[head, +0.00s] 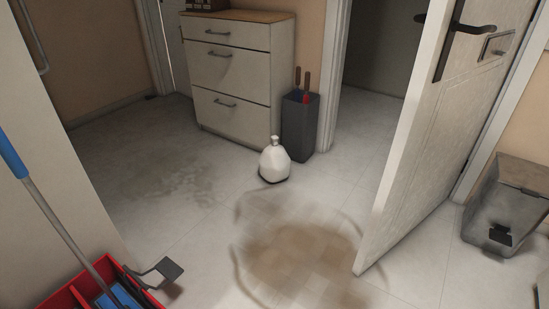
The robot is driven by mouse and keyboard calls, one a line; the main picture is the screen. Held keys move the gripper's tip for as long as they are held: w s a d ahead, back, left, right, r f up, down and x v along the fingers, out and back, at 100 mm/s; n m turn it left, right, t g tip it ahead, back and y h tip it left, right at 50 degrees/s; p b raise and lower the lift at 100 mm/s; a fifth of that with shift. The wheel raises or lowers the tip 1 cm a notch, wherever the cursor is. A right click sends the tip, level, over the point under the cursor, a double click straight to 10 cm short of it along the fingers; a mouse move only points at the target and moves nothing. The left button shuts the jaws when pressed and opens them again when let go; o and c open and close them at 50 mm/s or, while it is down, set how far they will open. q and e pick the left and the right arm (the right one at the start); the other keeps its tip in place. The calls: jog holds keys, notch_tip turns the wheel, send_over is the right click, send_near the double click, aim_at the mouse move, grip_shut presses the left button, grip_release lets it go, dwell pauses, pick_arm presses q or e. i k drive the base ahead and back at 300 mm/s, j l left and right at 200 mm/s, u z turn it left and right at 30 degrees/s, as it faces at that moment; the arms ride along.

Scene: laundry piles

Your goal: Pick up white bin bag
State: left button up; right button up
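A white, rounded bag-like thing with a narrow tied-looking top, which looks like the white bin bag (274,163), stands upright on the tiled floor in the middle of the head view. It is in front of a dark grey bin and to the right of the drawer cabinet's front. Nothing is touching it from above. Neither of my grippers shows in the head view.
An open door (440,130) is at right, with a grey pedal bin (505,210) beyond. A red mop bucket (70,297) is at lower left.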

aim_at(274, 162)
jog(key=i, duration=1.7)
jog(key=i+z, duration=0.15)
jog(key=i, duration=0.35)
jog(key=i+j+z, duration=0.15)
jog(key=i, duration=0.35)
jog(key=i+j+z, duration=0.15)
jog(key=i, duration=0.35)
